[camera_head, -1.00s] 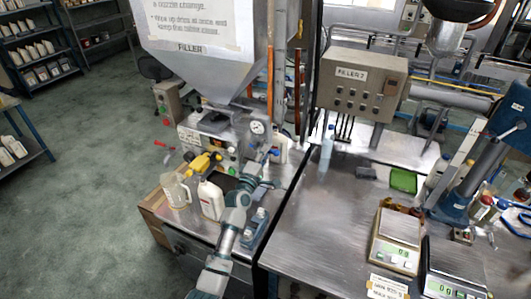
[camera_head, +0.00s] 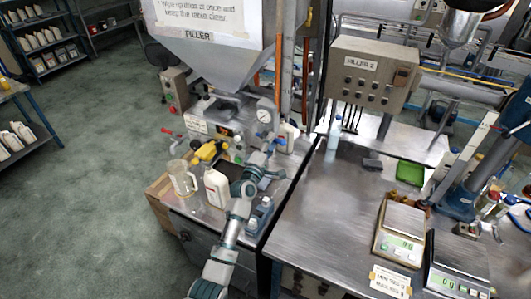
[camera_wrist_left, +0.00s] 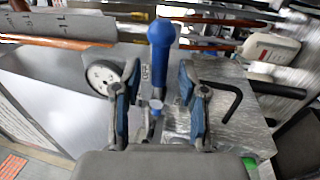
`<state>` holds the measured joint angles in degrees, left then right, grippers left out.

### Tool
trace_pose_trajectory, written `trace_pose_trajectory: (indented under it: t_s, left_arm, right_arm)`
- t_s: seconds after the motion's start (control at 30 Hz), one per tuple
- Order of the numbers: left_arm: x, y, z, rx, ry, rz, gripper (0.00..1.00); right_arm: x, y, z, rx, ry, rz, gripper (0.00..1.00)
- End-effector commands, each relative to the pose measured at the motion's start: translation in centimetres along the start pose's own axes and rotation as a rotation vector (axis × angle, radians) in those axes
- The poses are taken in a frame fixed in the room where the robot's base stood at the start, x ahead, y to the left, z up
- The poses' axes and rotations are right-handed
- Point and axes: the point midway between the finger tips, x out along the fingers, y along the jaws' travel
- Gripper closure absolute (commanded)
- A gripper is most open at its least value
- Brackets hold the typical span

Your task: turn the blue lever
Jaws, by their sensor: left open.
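The blue lever (camera_wrist_left: 160,55) has a rounded knob and stands upright in the left wrist view. My left gripper (camera_wrist_left: 158,78) is open, with one blue-padded finger on each side of the lever. Gaps show between the lever and both fingers, so I see no grip on it. In the head view my left gripper (camera_head: 266,152) is at the filler's front, just below the round gauge (camera_head: 264,116). The lever is too small or hidden to make out clearly there. The gauge also shows left of the lever in the wrist view (camera_wrist_left: 103,77). My right gripper is not in view.
A white bottle (camera_head: 216,187) and a clear jug (camera_head: 184,179) stand left of my left arm on the filler's table. A yellow nozzle (camera_head: 209,151) is above them. The control box (camera_head: 368,75) and a scale (camera_head: 400,229) are to the right.

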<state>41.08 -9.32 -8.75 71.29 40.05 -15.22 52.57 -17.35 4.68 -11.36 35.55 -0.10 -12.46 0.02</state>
Motion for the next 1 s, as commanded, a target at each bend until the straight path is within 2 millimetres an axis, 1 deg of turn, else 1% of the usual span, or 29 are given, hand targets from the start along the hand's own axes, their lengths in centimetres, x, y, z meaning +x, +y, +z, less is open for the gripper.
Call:
trace_pose_trajectory:
  t_s: [0.17,0.3,0.4,0.5,0.6,0.7,1.0]
  left_arm:
    - [-3.1,-0.3,-0.1,-0.002,0.003,-0.002,0.58]
    - [-6.3,-0.4,-0.1,-0.001,0.003,-0.004,0.58]
    - [-8.3,-0.4,-0.1,0.000,0.003,-0.004,0.58]
    - [-9.7,-0.5,-0.1,0.000,0.002,-0.005,0.58]
    - [-10.6,-0.5,-0.1,0.000,0.002,-0.006,0.58]
    - [-10.9,-0.5,-0.1,0.000,0.002,-0.006,0.58]
    - [-10.9,-0.4,-0.1,0.000,0.002,-0.005,0.58]
  right_arm:
    - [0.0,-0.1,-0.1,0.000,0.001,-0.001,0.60]
    - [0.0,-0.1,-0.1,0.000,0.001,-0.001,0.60]
    - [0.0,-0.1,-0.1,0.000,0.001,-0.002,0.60]
    - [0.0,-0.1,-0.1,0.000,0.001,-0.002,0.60]
    - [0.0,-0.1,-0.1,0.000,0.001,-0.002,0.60]
    - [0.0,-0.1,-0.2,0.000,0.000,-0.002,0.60]
    - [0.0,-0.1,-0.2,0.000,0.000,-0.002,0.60]
